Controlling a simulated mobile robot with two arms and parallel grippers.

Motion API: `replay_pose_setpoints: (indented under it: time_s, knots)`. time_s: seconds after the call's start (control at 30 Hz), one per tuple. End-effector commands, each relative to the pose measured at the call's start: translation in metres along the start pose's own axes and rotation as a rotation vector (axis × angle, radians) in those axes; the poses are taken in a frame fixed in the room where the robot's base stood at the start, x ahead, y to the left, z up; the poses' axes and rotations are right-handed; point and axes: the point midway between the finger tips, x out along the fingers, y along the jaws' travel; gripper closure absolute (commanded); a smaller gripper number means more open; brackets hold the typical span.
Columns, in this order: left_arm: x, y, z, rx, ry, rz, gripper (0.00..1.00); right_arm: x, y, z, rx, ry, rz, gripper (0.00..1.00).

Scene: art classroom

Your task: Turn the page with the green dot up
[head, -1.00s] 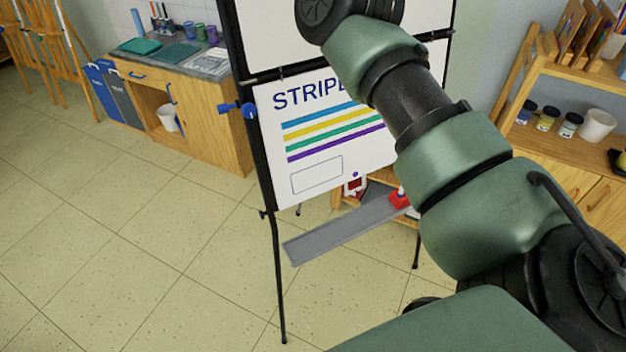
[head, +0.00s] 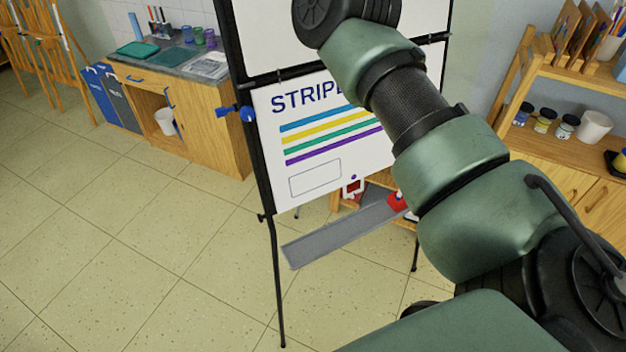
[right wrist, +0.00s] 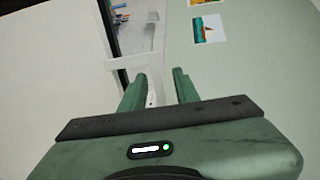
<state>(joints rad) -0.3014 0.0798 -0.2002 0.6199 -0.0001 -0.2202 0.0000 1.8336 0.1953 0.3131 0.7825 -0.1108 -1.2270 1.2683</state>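A flip chart on a black easel (head: 276,290) stands ahead in the head view. Its visible page (head: 274,120) reads "STRIPE…", the rest hidden by my right arm, above blue, yellow, green and purple stripes. A small purple dot (head: 354,177) is at the page's lower edge; I see no green dot. My right gripper (right wrist: 158,82) is open in the right wrist view, with a gap between its green fingers. White sheet surface (right wrist: 45,80) fills the left there. I cannot tell whether any page edge lies between the fingers. My left gripper is not in view.
A blue clamp knob (head: 247,114) sticks out at the easel's left side. A grey tray (head: 335,238) juts below the page, with a red object (head: 397,201) at its right. A wooden shelf (head: 570,140) stands right. The floor left of the easel is clear.

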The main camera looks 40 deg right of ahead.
Motion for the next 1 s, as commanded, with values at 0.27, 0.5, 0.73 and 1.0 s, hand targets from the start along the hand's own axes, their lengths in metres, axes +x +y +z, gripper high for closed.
replay_pose_setpoints:
  time_s: [0.27,0.5,0.73,1.0]
  knots:
    - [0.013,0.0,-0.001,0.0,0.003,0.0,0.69,-0.014,0.001,0.0,0.0,0.001,-0.003,0.69]
    - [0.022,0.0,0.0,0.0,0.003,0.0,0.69,-0.026,0.001,0.0,-0.001,0.001,-0.002,0.69]
    - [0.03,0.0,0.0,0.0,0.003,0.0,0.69,-0.038,0.001,0.0,-0.001,0.001,-0.003,0.69]
    - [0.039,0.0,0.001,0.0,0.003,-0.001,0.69,-0.051,0.001,0.0,-0.001,0.0,-0.003,0.69]
